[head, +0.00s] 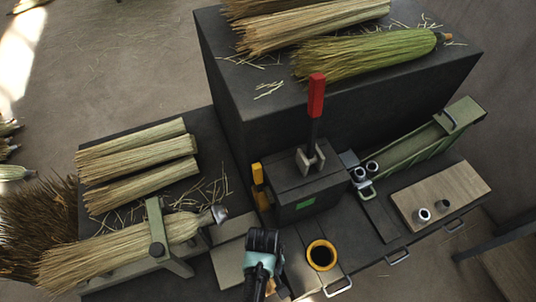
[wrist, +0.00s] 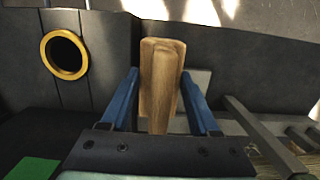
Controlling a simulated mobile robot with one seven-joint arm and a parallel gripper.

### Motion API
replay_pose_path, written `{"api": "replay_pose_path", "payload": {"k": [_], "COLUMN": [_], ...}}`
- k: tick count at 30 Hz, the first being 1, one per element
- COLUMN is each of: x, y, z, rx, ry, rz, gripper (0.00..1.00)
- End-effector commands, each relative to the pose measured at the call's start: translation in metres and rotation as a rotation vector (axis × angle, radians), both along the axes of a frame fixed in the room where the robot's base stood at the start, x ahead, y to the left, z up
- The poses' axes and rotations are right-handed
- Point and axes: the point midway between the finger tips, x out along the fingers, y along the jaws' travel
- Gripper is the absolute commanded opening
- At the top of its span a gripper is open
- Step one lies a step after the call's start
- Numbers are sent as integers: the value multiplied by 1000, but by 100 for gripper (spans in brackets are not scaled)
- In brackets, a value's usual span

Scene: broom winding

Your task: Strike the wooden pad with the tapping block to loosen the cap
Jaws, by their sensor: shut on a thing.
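My gripper (wrist: 158,80) has its blue fingers on either side of a wooden tapping block (wrist: 160,55) and is shut on it; the block stands up between them in the wrist view. In the head view my gripper (head: 262,262) is at the lower middle, between the clamped broom and the yellow-ringed hole; its fingers are hard to make out there. A silver cap (head: 219,214) sits on the end of the straw broom (head: 110,248) in the green clamp (head: 157,240). A light wooden board (head: 450,187) lies at the right; I cannot tell whether it is the pad.
A dark box with a red-handled lever (head: 316,95) stands behind my gripper. A yellow-ringed hole (head: 322,255) is close on the right. Straw bundles (head: 140,160) lie at the left, more on the raised block behind. Two small metal pieces (head: 423,214) stand on the board.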

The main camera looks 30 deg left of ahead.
Motion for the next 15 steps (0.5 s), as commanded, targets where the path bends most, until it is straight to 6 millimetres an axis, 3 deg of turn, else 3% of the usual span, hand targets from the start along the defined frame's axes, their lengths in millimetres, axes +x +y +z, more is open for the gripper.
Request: {"api": "replay_pose_path", "payload": {"k": [15], "x": [0], "y": [0], "z": [42], "rx": [1], "ry": [-1], "rz": [0], "gripper": [0]}}
